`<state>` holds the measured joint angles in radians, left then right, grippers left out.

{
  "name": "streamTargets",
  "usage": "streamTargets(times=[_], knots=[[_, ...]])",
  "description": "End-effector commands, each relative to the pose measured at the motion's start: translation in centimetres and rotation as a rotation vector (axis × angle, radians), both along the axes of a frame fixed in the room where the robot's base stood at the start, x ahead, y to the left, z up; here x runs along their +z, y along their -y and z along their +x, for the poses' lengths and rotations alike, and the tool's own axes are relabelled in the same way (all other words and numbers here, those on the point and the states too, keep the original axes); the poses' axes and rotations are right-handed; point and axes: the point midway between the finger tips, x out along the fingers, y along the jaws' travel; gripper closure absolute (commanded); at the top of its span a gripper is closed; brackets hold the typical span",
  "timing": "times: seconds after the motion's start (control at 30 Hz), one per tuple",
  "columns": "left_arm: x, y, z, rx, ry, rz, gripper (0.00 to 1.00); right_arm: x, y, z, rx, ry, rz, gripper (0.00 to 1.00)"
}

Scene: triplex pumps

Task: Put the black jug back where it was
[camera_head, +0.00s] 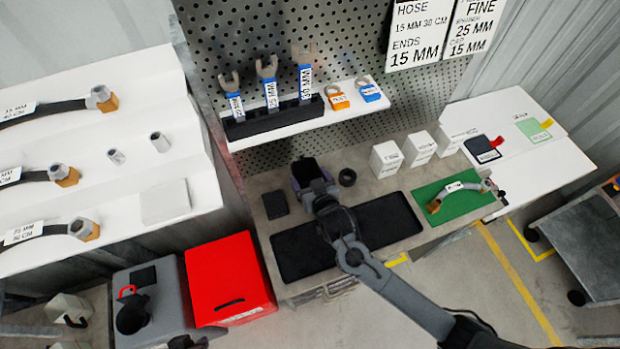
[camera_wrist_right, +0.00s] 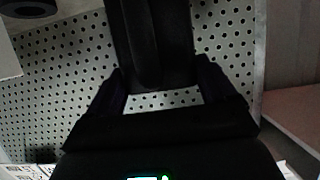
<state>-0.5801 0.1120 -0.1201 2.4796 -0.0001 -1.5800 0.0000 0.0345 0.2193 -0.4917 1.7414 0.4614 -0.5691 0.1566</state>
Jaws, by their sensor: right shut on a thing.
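My right gripper (camera_head: 325,203) reaches over the back of the workbench. It is shut on a dark, open-topped, boxy vessel that looks like the black jug (camera_head: 307,172). The jug is at the gripper's far side, above the bench's left part, near the pegboard; I cannot tell whether it touches the bench. In the right wrist view, a black body, likely the jug (camera_wrist_right: 155,45), sits between the dark fingers (camera_wrist_right: 160,95), with pegboard behind. My left gripper is not in view.
A black mat (camera_head: 395,215) and a small black pad (camera_head: 275,204) lie on the bench. A black ring (camera_head: 347,177) and several white boxes (camera_head: 386,159) stand right of the jug. A shelf (camera_head: 290,130) with wrenches overhangs behind. A green mat (camera_head: 465,208) holds a hose.

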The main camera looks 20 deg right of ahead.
Motion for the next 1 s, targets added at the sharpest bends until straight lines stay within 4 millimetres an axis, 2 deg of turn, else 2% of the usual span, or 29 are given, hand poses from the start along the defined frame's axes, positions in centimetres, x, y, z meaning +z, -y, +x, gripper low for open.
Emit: streamTargets(times=[0.07, 0.1, 0.2, 0.57, 0.77, 1.0], knots=[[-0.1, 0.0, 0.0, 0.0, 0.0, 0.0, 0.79, -0.2, 0.0, 0.0, 0.0, 0.0, 0.0, 0.82], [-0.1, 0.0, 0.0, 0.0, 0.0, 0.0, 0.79, -0.3, 0.0, 0.0, 0.0, -0.001, 0.0, 0.12], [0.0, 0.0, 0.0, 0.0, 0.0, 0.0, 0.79, -0.3, 0.0, 0.0, 0.0, 0.0, 0.0, 0.0], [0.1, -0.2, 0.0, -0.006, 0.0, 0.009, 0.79, 0.2, -0.1, -0.4, 0.001, -0.001, 0.0, 0.0], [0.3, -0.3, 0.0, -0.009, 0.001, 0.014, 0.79, 1.2, -0.1, -2.9, 0.001, -0.001, 0.002, 0.0], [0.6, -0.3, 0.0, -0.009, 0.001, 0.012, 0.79, 2.9, -0.2, -7.1, 0.001, -0.002, 0.001, 0.0]])
